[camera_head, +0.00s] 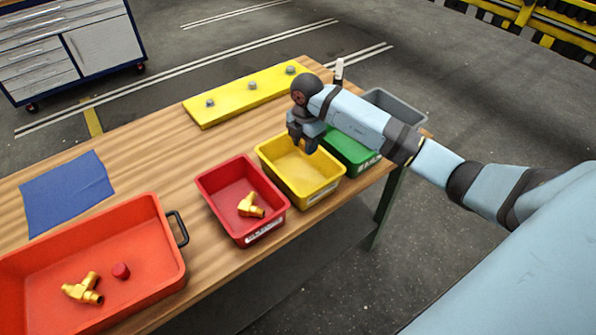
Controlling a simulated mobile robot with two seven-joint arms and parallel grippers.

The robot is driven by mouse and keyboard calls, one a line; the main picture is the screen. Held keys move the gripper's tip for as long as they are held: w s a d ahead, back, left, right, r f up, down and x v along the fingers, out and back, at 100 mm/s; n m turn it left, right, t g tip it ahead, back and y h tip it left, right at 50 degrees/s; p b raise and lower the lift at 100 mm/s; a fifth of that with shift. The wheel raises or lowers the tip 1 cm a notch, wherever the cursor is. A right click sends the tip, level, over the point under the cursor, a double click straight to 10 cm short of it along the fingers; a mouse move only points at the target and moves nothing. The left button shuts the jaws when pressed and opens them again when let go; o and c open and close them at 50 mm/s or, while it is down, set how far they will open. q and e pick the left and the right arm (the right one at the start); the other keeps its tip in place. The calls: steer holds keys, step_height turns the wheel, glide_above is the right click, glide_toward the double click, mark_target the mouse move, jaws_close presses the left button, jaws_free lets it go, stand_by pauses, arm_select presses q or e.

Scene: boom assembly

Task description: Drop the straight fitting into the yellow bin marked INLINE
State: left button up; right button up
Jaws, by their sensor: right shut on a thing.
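The yellow bin (277,180) stands at the table's front edge, between the red and green bins. Its floor looks empty where I can see it, and its front label is too small to read. My right gripper (303,146) points down over the back part of the yellow bin. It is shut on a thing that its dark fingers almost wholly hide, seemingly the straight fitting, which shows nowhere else. My left gripper is out of view.
A red bin (208,184) holds a brass elbow-like fitting (250,206). A green bin (351,157) and a grey bin (398,106) stand to the right. A yellow plate (240,97) lies behind.

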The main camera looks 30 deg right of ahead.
step_height(320, 180, down, 5)
steer(key=b, duration=0.3)
steer(key=o, duration=1)
steer(key=shift+o, duration=0.2)
step_height(320, 180, up, 12)
steer(key=shift+r+b, duration=0.15)
steer(key=shift+b, duration=0.55)
steer(key=shift+r, duration=0.75)
